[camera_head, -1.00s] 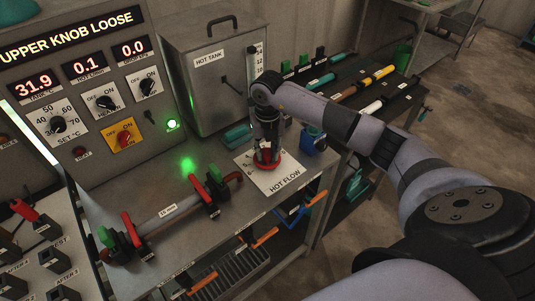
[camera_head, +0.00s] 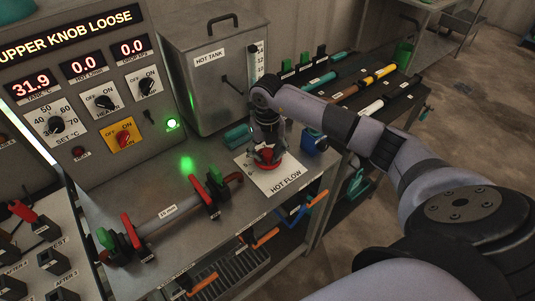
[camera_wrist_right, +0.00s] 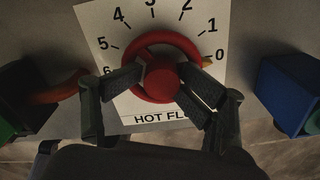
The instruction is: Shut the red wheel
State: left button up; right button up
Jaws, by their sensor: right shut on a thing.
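The red wheel (camera_head: 266,163) lies on the white HOT FLOW dial plate (camera_head: 284,182) at the front of the bench. In the right wrist view the red wheel (camera_wrist_right: 162,83) has a round rim and a red hub. A small yellow pointer (camera_wrist_right: 207,62) on its right side is by the 0 mark. My right gripper (camera_head: 267,150) is over the wheel, pointing down. In the right wrist view its two fingers (camera_wrist_right: 162,80) are shut on the wheel from left and right, across the hub. The fingers hide parts of the rim. My left gripper is not in view.
The panel's hot flow display (camera_head: 83,67) reads 0.0 and the tank display (camera_head: 36,88) 31.9. A grey hot tank (camera_head: 207,80) stands behind. A pipe (camera_head: 170,211) with red and green clamps lies left of the wheel. A blue block (camera_head: 313,141) is close on the right.

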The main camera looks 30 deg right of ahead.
aim_at(268, 152)
notch_tip(268, 152, up, 7)
jog(key=p, duration=0.4)
jog(key=shift+p, duration=0.3)
jog(key=shift+d, duration=0.1)
jog(key=shift+r, duration=0.2)
notch_tip(268, 152, up, 12)
jog(key=shift+f, duration=0.2)
jog(key=shift+c, duration=0.2)
dwell(1.2)
